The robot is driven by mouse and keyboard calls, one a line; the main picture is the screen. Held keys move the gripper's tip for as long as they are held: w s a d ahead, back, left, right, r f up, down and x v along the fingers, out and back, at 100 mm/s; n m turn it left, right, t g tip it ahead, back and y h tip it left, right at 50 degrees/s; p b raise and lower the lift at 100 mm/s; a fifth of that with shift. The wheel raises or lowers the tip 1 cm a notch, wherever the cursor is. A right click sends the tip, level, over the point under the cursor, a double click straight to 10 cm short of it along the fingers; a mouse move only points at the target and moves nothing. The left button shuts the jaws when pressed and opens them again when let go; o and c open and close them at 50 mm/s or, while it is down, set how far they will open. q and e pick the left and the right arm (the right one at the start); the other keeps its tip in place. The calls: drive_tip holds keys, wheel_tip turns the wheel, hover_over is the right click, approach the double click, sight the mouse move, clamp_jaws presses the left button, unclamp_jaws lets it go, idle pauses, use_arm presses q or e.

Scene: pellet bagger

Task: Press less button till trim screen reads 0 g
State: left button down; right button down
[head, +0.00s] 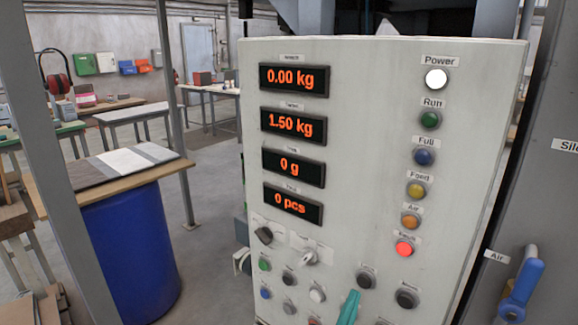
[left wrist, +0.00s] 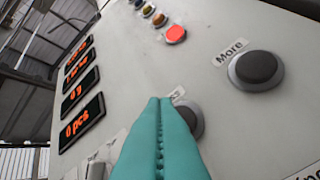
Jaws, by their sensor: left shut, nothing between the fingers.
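The trim screen (head: 293,168), third of the stacked displays, reads 0 g in orange; it also shows in the left wrist view (left wrist: 75,91). The dark less button (head: 366,279) is low on the pale panel; in the left wrist view (left wrist: 194,119) the fingers partly cover it and its label. The more button (head: 406,298) is to its right, clear in the left wrist view (left wrist: 256,68). My left gripper (head: 354,294), with teal fingers, is shut and empty, its tips just beside the less button. I cannot tell whether they touch the panel. My right gripper is not in view.
Other screens read 0.00 kg (head: 294,79), 1.50 kg (head: 293,124) and 0 pcs (head: 293,205). The white power lamp (head: 436,79) and red lamp (head: 404,249) are lit. Several buttons and knobs crowd the lower panel. A blue-handled air valve (head: 525,280) is at right.

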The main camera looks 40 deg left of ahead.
use_arm(q)
drive_tip(key=s+p, duration=0.1)
drive_tip(key=s, duration=0.3)
drive_tip(key=shift+s+d, duration=0.15)
drive_tip(key=shift+s, duration=0.25)
drive_tip(key=w+d+f+m+g+h, duration=0.1)
drive_tip(key=d+f+g+h, duration=0.15)
drive_tip(key=f, duration=0.75)
drive_tip(key=w+d+f+g+h, duration=0.1)
drive_tip(key=w+f+g+h, duration=0.2)
drive_tip(key=f, duration=0.7)
drive_tip(key=s+f+g, duration=0.3)
drive_tip(key=f, duration=0.5)
drive_tip(key=s+f+g, duration=0.3)
drive_tip(key=f+g, duration=0.1)
drive_tip(key=f, duration=0.4)
drive_tip(key=s+a+f+n+g, duration=0.2)
drive_tip(key=s+f+g, duration=0.4)
drive_tip(key=s+f, duration=0.6)
drive_tip(key=s+a+f+n+g+y, duration=0.1)
drive_tip(key=s+f+g, duration=0.6)
drive_tip(key=s, duration=1.3)
wheel_tip(320, 180, down, 5)
drive_tip(key=shift+s+a+r+n, duration=0.1)
drive_tip(key=shift+s+a+n, duration=0.15)
drive_tip(key=shift+a+n, duration=0.65)
